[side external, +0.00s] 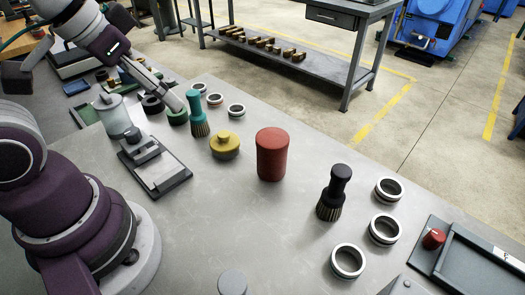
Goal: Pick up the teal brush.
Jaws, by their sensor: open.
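The teal brush (195,101) stands upright on the grey bench, with its dark bristles down and its teal handle up, left of the middle of the side external view. My gripper (172,97) reaches in from the upper left, tilted down toward the brush. Its end shows just left of the handle, with nothing seen held in it. The gripper is open, but the gap between its fingers is hard to make out from this side. Whether it touches the brush cannot be told.
A yellow knobbed part (225,146), a red cylinder (272,154) and a black brush (333,192) stand to the right. A green ring (178,117) lies close by on the left. Several metal rings lie around. A grey fixture (157,168) is nearer my base.

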